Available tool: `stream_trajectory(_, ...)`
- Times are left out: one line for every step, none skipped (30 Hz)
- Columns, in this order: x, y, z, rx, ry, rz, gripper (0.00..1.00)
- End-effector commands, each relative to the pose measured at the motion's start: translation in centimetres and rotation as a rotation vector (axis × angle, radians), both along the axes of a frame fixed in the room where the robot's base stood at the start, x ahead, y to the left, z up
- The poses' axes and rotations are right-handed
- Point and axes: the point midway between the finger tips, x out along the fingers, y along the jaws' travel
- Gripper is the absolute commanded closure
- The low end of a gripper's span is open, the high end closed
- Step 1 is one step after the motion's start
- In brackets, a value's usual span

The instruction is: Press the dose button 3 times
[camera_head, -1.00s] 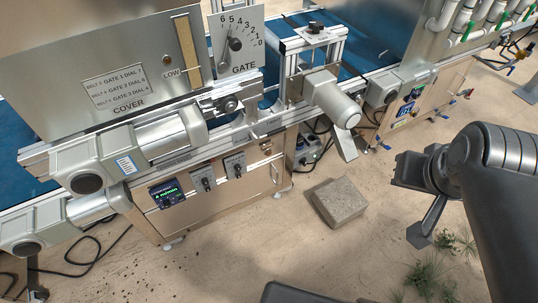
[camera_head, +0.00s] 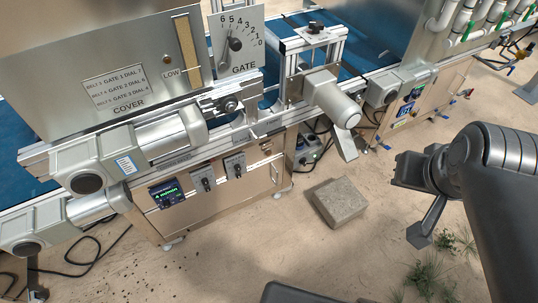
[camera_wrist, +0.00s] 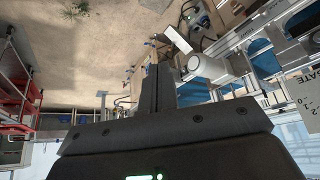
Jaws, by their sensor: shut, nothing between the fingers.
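I cannot make out which part is the dose button. A control panel with a small lit display (camera_head: 167,192) sits on the front of the seeder's wooden cabinet, with two dark knobs (camera_head: 205,184) to its right. A small grey box with a green light (camera_head: 308,152) sits further right, under the belt frame. My gripper (camera_wrist: 160,85) is shut and empty in the wrist view, its dark fingers in front of the machine and touching nothing I can see. In the head view my arm is at the right, clear of the machine, and the fingertips are not clearly seen.
A grey stone block (camera_head: 339,201) lies on the sandy floor in front of the machine. Motor housings (camera_head: 332,99) jut out from the belt frame. Cables lie on the floor at lower left. A red metal frame (camera_wrist: 22,90) shows at the left of the wrist view.

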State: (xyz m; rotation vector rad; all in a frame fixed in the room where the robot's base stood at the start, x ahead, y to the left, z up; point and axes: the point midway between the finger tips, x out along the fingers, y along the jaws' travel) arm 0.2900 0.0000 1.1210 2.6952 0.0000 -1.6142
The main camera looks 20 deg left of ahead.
Motion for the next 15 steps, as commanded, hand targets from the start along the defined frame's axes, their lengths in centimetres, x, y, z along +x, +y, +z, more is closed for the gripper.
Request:
stream_trajectory(0.00,0.00,0.00,0.000,0.000,0.000,1.00)
stream_trajectory(0.00,0.00,0.00,0.000,0.000,0.000,1.00)
stream_trajectory(0.00,0.00,0.00,0.000,0.000,0.000,1.00)
stream_trajectory(0.00,0.00,0.00,0.000,0.000,0.000,1.00)
stream_trajectory(0.00,0.00,0.00,0.000,0.000,0.000,1.00)
stream_trajectory(0.00,0.00,0.00,0.000,0.000,0.000,1.00)
stream_trajectory(0.00,0.00,0.00,0.000,0.000,0.000,1.00)
stream_trajectory(0.00,0.00,0.00,0.000,0.000,0.000,1.00)
stream_trajectory(0.00,0.00,0.00,0.000,0.000,0.000,1.00)
stream_trajectory(0.00,0.00,0.00,0.000,0.000,0.000,1.00)
stream_trajectory(0.01,0.01,0.00,0.000,0.000,0.000,1.00)
stream_trajectory(0.08,0.04,0.01,0.001,0.000,0.000,1.00)
stream_trajectory(0.20,0.08,0.01,0.002,0.000,0.002,1.00)
stream_trajectory(0.37,0.15,0.01,0.004,-0.001,0.005,1.00)
stream_trajectory(0.71,0.28,0.03,0.008,-0.002,0.008,1.00)
